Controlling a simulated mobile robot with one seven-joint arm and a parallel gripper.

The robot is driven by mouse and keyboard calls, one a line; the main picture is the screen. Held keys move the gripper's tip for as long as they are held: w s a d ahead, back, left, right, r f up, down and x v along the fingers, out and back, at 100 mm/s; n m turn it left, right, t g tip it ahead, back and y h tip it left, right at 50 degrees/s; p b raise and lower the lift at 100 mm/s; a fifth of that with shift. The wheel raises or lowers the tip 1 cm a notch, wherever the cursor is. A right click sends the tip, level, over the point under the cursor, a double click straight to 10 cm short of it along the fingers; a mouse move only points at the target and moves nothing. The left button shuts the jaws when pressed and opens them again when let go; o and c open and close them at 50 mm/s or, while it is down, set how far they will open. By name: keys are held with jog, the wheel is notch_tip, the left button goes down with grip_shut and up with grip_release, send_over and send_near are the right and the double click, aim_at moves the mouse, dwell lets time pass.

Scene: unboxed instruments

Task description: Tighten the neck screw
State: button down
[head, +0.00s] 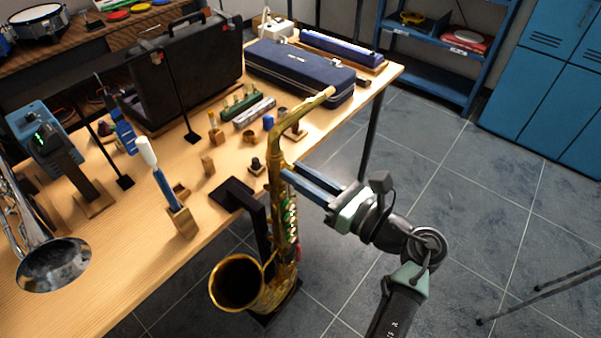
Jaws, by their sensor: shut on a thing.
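A gold saxophone (285,215) stands upright on a dark stand (262,235) at the table's front edge, its bell (237,283) facing up at lower left. Its curved neck (297,115) rises from the body and leans to the upper right. My gripper (286,173) reaches in from the right, its long blue fingers level with the top of the body, where the neck joins. The fingers are shut at this joint, apparently on the neck screw. The screw itself is too small and hidden by the fingertips to make out.
The wooden table (130,265) holds an open black case (190,70), a closed dark blue case (298,70), a trumpet-like horn (50,262), a brush in a wooden block (165,185) and several small items near the sax. The tiled floor (480,240) right of my arm is mostly clear.

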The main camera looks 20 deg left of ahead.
jog(key=m+p, duration=0.3)
jog(key=m, duration=0.3)
jog(key=shift+r, duration=0.2)
jog(key=m+p, duration=0.4)
jog(key=m, duration=0.3)
jog(key=shift+r, duration=0.1)
jog(key=m+p, duration=0.2)
jog(key=m, duration=0.1)
jog(key=m+p, duration=0.2)
jog(key=m, duration=0.2)
jog(key=shift+p, duration=0.3)
jog(key=m+p, duration=0.2)
jog(key=m, duration=0.3)
jog(key=shift+m+p, duration=0.3)
jog(key=shift+p, duration=0.1)
jog(key=c, duration=0.7)
grip_release()
